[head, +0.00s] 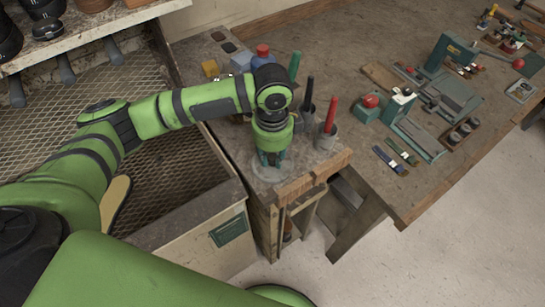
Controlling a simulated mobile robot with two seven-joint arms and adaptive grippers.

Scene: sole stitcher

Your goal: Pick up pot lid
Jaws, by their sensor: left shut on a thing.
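A pale, round pot lid (259,174) shows at the near corner of the worn workbench (305,183), under my left gripper. My left gripper (269,161) points straight down at it, with its dark fingers shut on the lid's top. The fingers and wrist hide the lid's middle. Whether the lid still touches the bench top I cannot tell. My right gripper is not in view.
Close behind stand cups with a red-handled tool (331,115) and a dark-handled tool (308,94), plus a blue bottle (262,58). A mesh-bottomed bin (195,213) lies left of the bench. Green clamping tools (424,137) stand at right. Floor is clear at lower right.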

